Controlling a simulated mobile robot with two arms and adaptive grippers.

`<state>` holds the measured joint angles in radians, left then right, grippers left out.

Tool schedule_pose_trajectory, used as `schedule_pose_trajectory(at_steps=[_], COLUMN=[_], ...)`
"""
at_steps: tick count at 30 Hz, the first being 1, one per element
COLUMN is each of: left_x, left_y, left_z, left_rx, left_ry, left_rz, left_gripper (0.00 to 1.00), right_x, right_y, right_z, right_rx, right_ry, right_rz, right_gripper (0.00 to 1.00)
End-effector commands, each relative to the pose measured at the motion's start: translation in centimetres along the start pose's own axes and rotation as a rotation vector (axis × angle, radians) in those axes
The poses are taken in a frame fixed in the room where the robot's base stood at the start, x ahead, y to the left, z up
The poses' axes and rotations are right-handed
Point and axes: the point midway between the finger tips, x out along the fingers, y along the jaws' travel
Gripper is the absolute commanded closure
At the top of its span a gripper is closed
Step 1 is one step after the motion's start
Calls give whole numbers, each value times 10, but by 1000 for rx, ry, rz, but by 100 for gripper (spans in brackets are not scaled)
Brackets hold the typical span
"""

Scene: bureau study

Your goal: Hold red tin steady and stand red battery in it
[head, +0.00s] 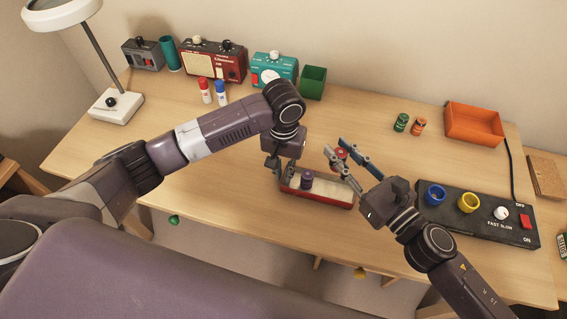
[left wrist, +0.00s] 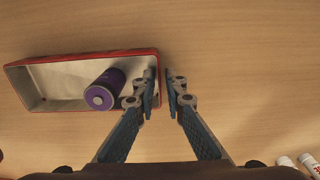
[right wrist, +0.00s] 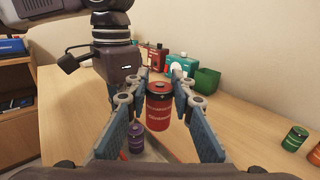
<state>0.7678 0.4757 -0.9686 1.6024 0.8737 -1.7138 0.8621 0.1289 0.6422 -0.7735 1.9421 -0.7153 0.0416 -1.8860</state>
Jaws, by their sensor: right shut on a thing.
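The red tin (head: 318,199) is a shallow open tray with a pale inside, lying on the desk near its front edge. It also shows in the left wrist view (left wrist: 75,57). A purple battery (left wrist: 104,90) stands in it. My left gripper (left wrist: 162,86) is open, with its fingers on either side of the tin's end wall and a small gap showing. My right gripper (right wrist: 159,88) is shut on the red battery (right wrist: 158,112), holding it upright. In the head view the red battery (head: 341,154) is up near the tin's right end, partly hidden by the fingers.
A control box (head: 475,213) with blue and yellow cups stands right of the tin. Green and orange batteries (head: 401,122) stand behind, near an orange tray (head: 473,124). Red and blue-white markers (head: 205,90), instrument boxes and a green bin (head: 313,83) are at the back left.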

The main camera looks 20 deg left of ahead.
Motion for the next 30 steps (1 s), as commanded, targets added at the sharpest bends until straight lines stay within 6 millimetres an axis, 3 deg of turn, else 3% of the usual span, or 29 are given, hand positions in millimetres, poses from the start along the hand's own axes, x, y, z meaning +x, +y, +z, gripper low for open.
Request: schedule_pose_trajectory(at_steps=[11,15,30], left_x=[6,6,6], left_y=[0,0,0], left_z=[0,0,0], left_rx=[1,1,1], left_ry=[0,0,0], left_rz=[0,0,1], left_gripper=[89,100,100], right_x=[0,0,0], right_y=[0,0,0], right_z=[1,1,1], right_rx=[0,0,0], right_ry=[-1,-1,-1], right_rz=[0,0,0], right_gripper=[100,100,100])
